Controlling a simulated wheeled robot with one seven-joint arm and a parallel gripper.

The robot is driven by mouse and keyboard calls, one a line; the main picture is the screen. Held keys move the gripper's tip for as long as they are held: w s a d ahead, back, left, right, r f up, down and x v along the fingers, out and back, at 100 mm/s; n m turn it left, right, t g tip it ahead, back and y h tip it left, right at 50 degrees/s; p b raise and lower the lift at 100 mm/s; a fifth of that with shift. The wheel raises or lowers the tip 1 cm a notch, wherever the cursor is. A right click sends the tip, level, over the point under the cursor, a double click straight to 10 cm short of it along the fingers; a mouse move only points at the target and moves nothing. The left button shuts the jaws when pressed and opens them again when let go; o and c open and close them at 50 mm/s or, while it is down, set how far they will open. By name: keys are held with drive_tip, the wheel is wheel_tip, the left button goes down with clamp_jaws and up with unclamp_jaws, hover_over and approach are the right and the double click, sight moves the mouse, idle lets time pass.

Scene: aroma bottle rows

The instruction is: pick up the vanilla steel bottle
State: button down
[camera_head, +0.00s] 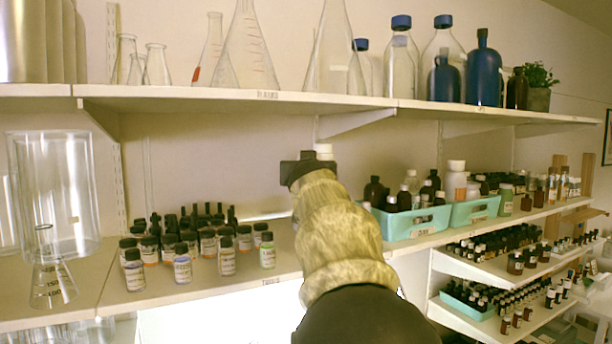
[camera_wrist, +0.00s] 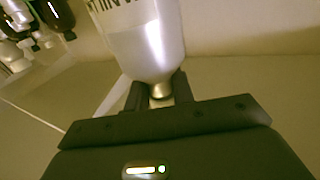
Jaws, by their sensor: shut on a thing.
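The steel bottle (camera_wrist: 145,45) fills the upper middle of the wrist view. It is pale and shiny, with a narrow metallic neck and a dark-lettered label partly cut off at the top edge; only a few letters show. My gripper (camera_wrist: 159,90) is shut on the bottle at its neck, with a dark finger on each side.
Small dark-capped bottles (camera_head: 227,255) stand in rows on the middle shelf, left of my arm. Turquoise bins (camera_head: 418,224) with bottles are on the right. The upper shelf (camera_head: 240,97) carries glass flasks. A large glass cylinder (camera_head: 62,190) stands at far left.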

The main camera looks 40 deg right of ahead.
wheel_tip(320, 180, up, 2)
drive_tip(key=shift+r, duration=0.25)
drive_tip(key=shift+w+f, duration=0.1)
idle(0.4)
